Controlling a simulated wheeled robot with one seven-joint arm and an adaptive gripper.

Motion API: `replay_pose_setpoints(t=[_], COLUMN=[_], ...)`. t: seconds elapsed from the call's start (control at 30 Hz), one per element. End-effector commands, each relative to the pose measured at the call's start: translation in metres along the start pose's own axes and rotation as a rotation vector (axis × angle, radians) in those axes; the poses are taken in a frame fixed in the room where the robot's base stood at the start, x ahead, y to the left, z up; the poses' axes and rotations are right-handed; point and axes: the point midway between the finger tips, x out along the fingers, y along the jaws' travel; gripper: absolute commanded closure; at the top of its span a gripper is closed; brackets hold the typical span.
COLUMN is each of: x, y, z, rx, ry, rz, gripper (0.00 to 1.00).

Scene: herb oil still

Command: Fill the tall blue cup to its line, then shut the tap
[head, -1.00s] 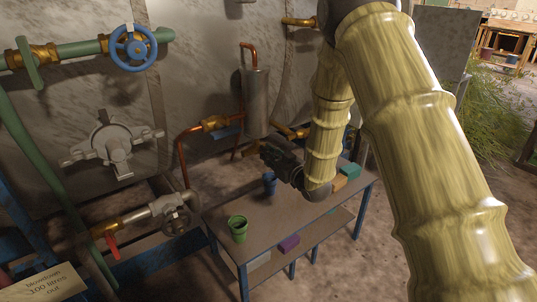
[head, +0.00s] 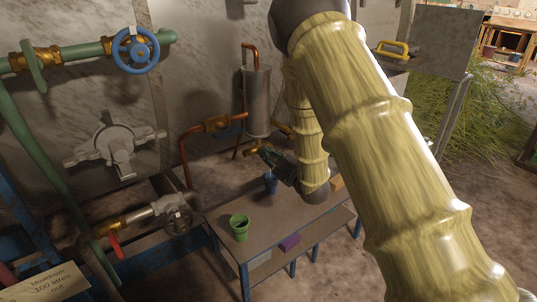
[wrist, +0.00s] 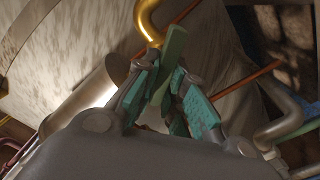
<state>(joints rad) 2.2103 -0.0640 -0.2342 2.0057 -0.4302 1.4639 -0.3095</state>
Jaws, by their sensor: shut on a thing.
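The tall blue cup (head: 270,184) stands upright on the table, below a brass tap (head: 251,150) at the foot of the metal cylinder. Its line and its level cannot be made out. My gripper (head: 268,157) is just above the cup, at the tap. In the wrist view my gripper (wrist: 168,100) has its teal pads closed around a green bar (wrist: 174,50), which looks like the tap's lever. A curved brass pipe (wrist: 147,22) shows just beyond the fingertips.
A green cup (head: 239,228) stands at the table's front left. The metal cylinder (head: 257,100) rises behind the cup. A blue handwheel (head: 135,50) and a red lever (head: 115,245) are at left.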

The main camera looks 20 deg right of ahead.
Motion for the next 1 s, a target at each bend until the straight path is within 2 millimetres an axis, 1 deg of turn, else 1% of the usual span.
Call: replay_pose_setpoints(t=[0.1, 0.33, 0.87, 0.9, 0.97, 1.0], x=[-0.0001, -0.0002, -0.0004, -0.0004, -0.0004, -0.0004], y=[-0.0011, -0.0024, -0.0025, -0.0026, -0.0026, -0.0026], z=[0.0002, 0.0004, 0.0008, 0.0008, 0.0008, 0.0008], rx=[-0.068, -0.152, -0.18, -0.18, -0.179, -0.179], ry=[-0.001, 0.0, -0.001, -0.001, -0.001, -0.001], rz=[-0.001, 0.0, 0.0, 0.0, 0.0, 0.0], gripper=[1.0, 1.0, 1.0, 0.86, 0.76, 0.68])
